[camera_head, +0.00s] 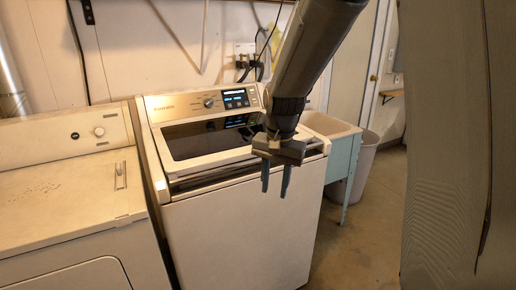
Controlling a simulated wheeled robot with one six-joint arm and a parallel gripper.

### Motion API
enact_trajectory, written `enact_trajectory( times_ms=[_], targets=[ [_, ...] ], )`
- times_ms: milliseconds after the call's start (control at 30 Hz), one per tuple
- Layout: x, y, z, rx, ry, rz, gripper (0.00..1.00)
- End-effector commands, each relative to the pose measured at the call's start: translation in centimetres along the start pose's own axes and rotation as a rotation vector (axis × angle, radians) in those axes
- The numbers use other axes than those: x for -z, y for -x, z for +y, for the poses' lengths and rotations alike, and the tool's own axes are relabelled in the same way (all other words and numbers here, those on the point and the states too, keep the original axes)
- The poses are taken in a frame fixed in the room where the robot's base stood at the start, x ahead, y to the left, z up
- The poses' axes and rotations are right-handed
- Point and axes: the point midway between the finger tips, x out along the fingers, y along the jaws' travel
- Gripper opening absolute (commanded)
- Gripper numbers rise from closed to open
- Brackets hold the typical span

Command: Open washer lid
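The washer (238,232) is a white top-loader in the middle of the view, with a lit display on its rear panel. Its lid (205,142) has a dark glass window and lies shut. My gripper (276,190) hangs from the arm in front of the washer's front top edge, right of centre, with its fingers pointing down. The two fingers stand apart with a gap between them, and nothing shows in the gap. The arm hides the right part of the lid and of the rear panel.
An older white dryer (68,195) stands close on the left. A utility sink (335,127) on blue-green legs and a grey bin (368,155) are on the right. A large grey-brown panel (445,150) fills the right edge. Bare floor (345,245) shows between the washer and that panel.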

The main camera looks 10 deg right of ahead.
Motion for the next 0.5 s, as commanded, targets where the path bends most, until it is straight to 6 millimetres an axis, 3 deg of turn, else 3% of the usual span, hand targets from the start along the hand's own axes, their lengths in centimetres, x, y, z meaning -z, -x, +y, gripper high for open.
enact_trajectory(
  times_ms=[33, 100, 200, 333, 500],
  targets=[
    [2.5, 1.5, -1.8, 0.012, -0.099, 0.009, 0.33],
    [5.6, 2.8, -4.0, 0.030, -0.243, 0.018, 0.33],
    [9.2, 4.4, -6.6, 0.053, -0.422, 0.026, 0.33],
    [12.3, 5.9, -8.9, 0.077, -0.591, 0.029, 0.33],
    [14.0, 6.4, -10.1, 0.092, -0.686, 0.029, 0.33]
  ],
)
